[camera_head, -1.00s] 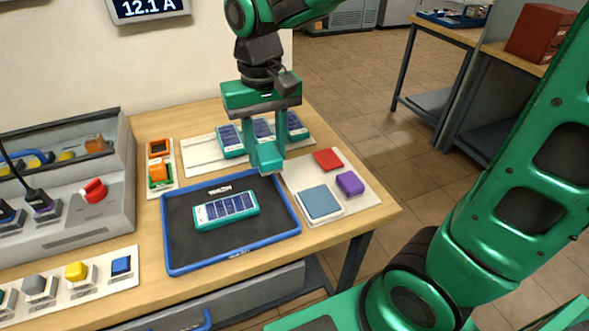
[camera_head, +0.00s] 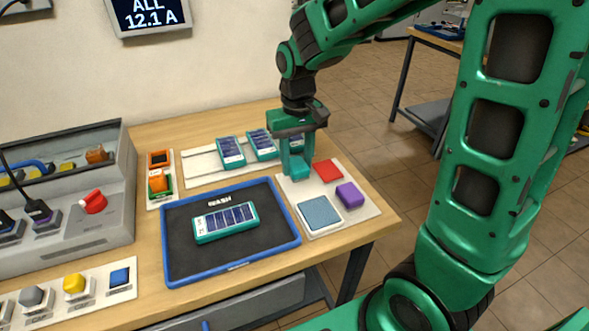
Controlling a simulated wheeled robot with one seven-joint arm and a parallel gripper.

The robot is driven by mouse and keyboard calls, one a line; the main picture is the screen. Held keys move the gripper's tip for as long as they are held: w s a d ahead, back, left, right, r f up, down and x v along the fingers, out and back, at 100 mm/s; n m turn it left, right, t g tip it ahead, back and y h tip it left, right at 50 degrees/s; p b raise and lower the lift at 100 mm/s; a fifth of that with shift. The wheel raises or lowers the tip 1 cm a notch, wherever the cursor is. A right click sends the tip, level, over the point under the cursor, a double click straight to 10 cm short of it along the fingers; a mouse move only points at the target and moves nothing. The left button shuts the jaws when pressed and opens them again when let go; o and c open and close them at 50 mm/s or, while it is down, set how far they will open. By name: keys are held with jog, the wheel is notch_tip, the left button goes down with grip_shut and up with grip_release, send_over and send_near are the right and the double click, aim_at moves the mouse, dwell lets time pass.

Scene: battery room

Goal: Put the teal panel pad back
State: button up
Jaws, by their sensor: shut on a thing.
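My gripper (camera_head: 297,165) points down over the back left part of the white pad board (camera_head: 364,212), right of the blue-rimmed tray. It is shut on the teal panel pad (camera_head: 300,173), a small block at the fingertips much like the fingers in colour. The pad is at or just above the board; I cannot tell whether it touches. On the board are a red pad (camera_head: 328,171) at the back right, a purple pad (camera_head: 350,195) at the front right and a large grey-blue pad (camera_head: 320,213) at the front left.
A solar panel (camera_head: 225,222) lies on the dark mat in the blue-rimmed tray (camera_head: 165,245). Several similar panels (camera_head: 231,152) stand on a white strip behind; my gripper partly hides one. A grey console (camera_head: 85,225) with a red knob stands left.

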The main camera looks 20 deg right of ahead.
aim_at(297, 163)
jog(key=shift+f, duration=1.3)
jog(key=shift+f, duration=0.1)
jog(key=o, duration=1)
jog(key=shift+o, duration=0.2)
notch_tip(297, 163, up, 12)
